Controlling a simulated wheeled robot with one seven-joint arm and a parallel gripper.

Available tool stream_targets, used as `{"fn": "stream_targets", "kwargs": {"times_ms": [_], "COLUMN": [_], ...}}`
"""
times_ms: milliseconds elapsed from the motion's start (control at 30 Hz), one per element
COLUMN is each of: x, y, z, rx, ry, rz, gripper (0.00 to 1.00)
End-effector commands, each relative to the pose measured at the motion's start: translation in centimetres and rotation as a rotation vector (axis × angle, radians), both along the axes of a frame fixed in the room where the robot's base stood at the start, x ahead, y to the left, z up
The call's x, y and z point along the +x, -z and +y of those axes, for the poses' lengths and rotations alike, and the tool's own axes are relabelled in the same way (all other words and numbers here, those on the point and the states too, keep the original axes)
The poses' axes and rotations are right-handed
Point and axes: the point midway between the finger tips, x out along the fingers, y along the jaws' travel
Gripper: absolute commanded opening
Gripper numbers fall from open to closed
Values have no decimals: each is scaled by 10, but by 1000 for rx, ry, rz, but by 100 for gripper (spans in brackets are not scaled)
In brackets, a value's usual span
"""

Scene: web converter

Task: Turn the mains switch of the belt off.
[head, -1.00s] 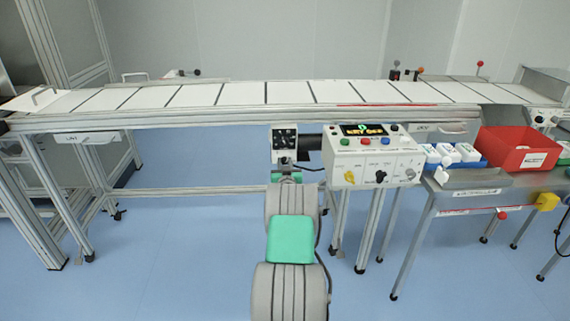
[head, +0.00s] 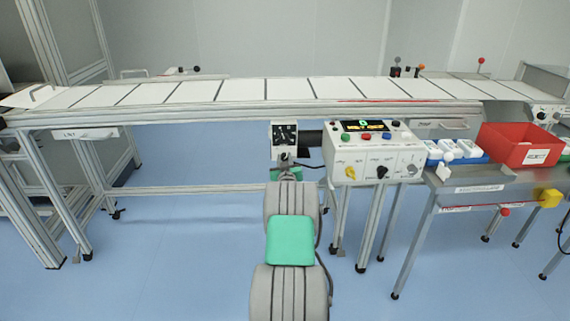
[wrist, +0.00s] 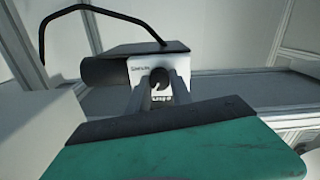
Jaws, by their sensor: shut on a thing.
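The black knob (wrist: 157,78) of the mains switch sits on the pale face of a small box (wrist: 138,68) in the wrist view. A dark cylinder (wrist: 108,71) sticks out at the box's left side. My gripper (wrist: 159,87) is shut on the knob, with one finger on each side. The small box (head: 284,137) also shows in the head view under the belt's front edge, left of the control console. My arm is in front of its lower part there, and my fingertips are hidden. The exact angle of the knob is hard to read.
The control console (head: 374,155) with buttons, knobs and a lit display stands just right of the box. The belt (head: 240,92) runs behind. A red bin (head: 514,152) stands on the steel table at right. A black cable (wrist: 45,30) arches over the box. The floor at left is clear.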

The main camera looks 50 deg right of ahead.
Motion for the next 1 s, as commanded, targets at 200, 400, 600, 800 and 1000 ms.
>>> {"fn": "stream_targets", "kwargs": {"times_ms": [200,400,600,800,1000], "x": [2,2,2,3,3], "y": [5,5,5,5,5], "z": [1,1,2,2,2], "rx": [-126,-252,-376,-503,-627], "ry": [-2,-2,-2,-2,-2], "rz": [136,279,423,565,707], "gripper": [0,0,0,0,0]}}
